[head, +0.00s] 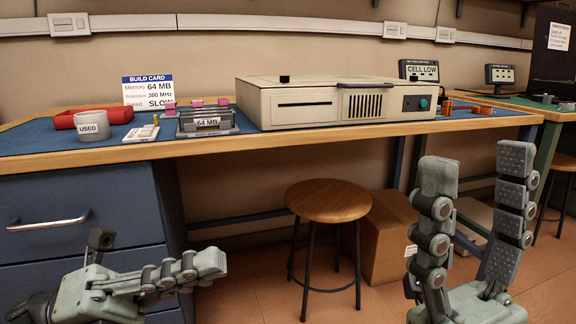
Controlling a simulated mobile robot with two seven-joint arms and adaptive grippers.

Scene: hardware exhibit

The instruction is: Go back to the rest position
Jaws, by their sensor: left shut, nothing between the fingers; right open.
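My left gripper (210,266) is at the lower left, below the tabletop and in front of the blue drawer cabinet. Its fingers lie together, pointing right, with nothing between them. My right gripper (478,178) is at the lower right, pointing up with its two fingers spread apart and nothing between them. Both grippers appear clear of the workbench (300,136) and of the things on it.
On the bench stand a beige computer case (330,103), a "64 MB" memory rack (207,121), a "USED" cup (93,125), a red tray (92,117) and a build card (148,91). A stool (329,200) and a cardboard box (388,240) stand below. A drawer cabinet (85,205) is at left.

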